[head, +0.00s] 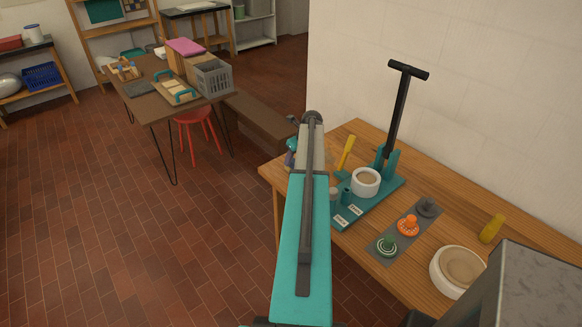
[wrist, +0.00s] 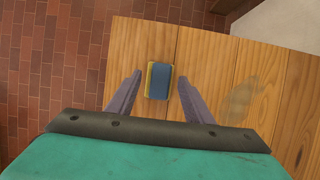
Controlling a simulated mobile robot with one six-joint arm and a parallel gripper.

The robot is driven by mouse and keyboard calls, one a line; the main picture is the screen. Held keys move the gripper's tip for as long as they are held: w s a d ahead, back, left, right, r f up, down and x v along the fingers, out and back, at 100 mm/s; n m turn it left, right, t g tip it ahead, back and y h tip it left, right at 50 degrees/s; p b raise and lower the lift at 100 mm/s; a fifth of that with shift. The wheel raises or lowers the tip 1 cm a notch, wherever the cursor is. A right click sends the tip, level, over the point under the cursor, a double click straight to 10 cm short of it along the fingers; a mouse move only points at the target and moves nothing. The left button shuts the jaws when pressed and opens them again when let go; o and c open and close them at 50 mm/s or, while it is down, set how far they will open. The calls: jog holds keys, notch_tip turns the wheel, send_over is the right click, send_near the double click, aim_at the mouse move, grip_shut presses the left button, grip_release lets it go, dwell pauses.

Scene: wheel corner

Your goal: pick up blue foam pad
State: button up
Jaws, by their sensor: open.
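The blue foam pad (wrist: 161,82) lies on the wooden table (wrist: 205,55) near its left edge in the wrist view. It is a small block with a blue top and a yellowish side. My gripper (wrist: 160,75) is open and empty, with one purple finger to each side of the pad in the picture. The fingers appear apart from the pad; I cannot tell how far above it they are. In the head view I cannot make out the pad; my teal arm covers that part of the table.
On the table stand a teal press base (head: 375,205) with an upright black lever (head: 398,108), a white bowl (head: 366,182), a grey strip (head: 397,228) with knobbed discs, a yellow bottle (head: 492,229) and a round white dish (head: 458,271). A wall (head: 450,70) rises behind.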

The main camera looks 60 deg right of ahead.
jog(key=shift+p+x, duration=0.4)
jog(key=shift+x, duration=1)
jog(key=c, duration=0.8)
